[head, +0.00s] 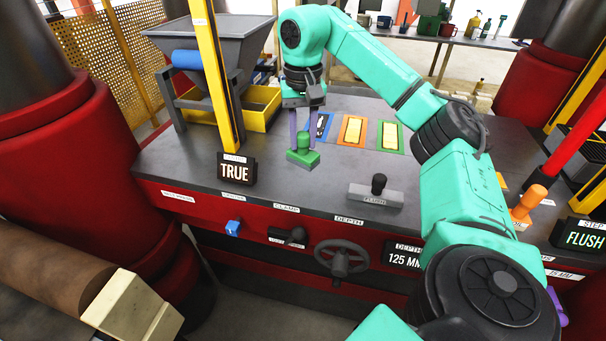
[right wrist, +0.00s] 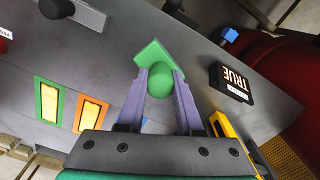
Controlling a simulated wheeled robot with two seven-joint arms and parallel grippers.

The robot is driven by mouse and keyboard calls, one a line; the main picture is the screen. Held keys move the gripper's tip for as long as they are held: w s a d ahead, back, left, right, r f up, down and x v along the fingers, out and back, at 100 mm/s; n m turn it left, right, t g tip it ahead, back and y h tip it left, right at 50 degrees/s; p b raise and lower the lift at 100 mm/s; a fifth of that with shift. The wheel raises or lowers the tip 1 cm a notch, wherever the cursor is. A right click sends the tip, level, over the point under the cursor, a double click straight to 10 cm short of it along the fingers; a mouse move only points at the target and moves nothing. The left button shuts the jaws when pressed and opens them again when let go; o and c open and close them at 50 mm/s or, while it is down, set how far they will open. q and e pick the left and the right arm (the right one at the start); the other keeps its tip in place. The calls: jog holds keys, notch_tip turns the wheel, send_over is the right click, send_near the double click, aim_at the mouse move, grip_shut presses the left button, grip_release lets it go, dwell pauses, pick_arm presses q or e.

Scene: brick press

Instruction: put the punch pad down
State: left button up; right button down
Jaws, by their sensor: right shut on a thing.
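The green punch pad (head: 302,157), a flat block with an upright knob, is in my right gripper (head: 303,130). The gripper's two purple fingers are shut on the knob, which also shows in the right wrist view (right wrist: 159,80). The pad is over the dark table top (head: 255,185), right of the TRUE sign. I cannot tell whether its underside touches the table. My left gripper is not in view.
The TRUE sign (head: 236,171) stands near the front edge. A grey block with a black knob (head: 376,194) is to the right. Blue, orange (head: 352,130) and green (head: 390,136) framed plates lie behind. A yellow post (head: 215,75) rises at left.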

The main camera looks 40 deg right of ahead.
aim_at(304, 132)
notch_tip(304, 132, down, 8)
jog(key=shift+d+r+p, duration=0.15)
jog(key=shift+p, duration=0.6)
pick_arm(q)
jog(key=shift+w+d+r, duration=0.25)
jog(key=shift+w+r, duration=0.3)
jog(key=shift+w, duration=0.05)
pick_arm(e)
jog(key=shift+w+f, duration=0.15)
jog(key=shift+f, duration=0.1)
jog(key=c, duration=0.6)
grip_release()
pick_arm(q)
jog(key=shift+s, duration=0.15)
pick_arm(e)
jog(key=shift+r, duration=0.2)
notch_tip(304, 132, up, 5)
jog(key=shift+r+b, duration=0.15)
jog(key=shift+b, duration=0.35)
notch_tip(304, 132, up, 7)
jog(key=p, duration=0.3)
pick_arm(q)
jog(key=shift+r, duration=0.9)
pick_arm(e)
jog(key=shift+f, duration=0.2)
